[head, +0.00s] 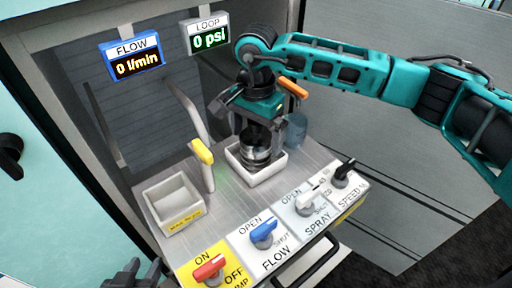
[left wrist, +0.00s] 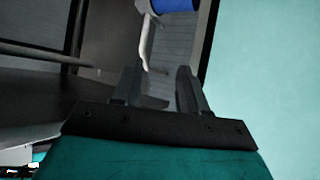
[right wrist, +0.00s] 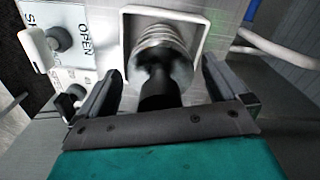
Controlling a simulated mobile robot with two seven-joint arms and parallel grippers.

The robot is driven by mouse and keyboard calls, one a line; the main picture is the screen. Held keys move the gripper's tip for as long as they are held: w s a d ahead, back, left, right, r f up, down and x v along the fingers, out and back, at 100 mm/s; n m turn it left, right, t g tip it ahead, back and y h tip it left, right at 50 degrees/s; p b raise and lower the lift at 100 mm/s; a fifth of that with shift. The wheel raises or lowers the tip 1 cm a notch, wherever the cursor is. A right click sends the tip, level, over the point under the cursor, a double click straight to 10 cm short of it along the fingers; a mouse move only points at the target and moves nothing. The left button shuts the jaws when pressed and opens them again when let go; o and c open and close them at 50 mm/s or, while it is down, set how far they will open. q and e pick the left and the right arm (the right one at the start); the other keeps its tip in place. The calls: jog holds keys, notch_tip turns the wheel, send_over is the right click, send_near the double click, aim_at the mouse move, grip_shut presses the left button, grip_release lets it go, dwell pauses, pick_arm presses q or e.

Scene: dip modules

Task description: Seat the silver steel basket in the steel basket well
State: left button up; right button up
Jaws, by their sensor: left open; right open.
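The silver steel basket (head: 257,156) is a ribbed round metal piece with a black upright handle. It stands within the white square-rimmed well (head: 265,179), and how deep it sits cannot be told. The right wrist view shows the basket (right wrist: 160,40) inside the white rim (right wrist: 203,38), its black handle pointing toward my gripper. My right gripper (head: 257,137) is over the basket, its fingers open on either side of the handle without visible contact. My left gripper (head: 130,276) is at the lower left, off the bench; its fingers (left wrist: 160,88) are open and empty.
A second, empty white tray (head: 174,199) with a yellow label is at the left. A red knob (head: 209,268), a blue knob (head: 264,234) and other switches line the front. A bluish clear container (head: 296,131) is behind right.

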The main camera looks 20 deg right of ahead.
jog(key=shift+f, duration=0.35)
jog(key=shift+r, duration=0.15)
jog(key=c, duration=1.3)
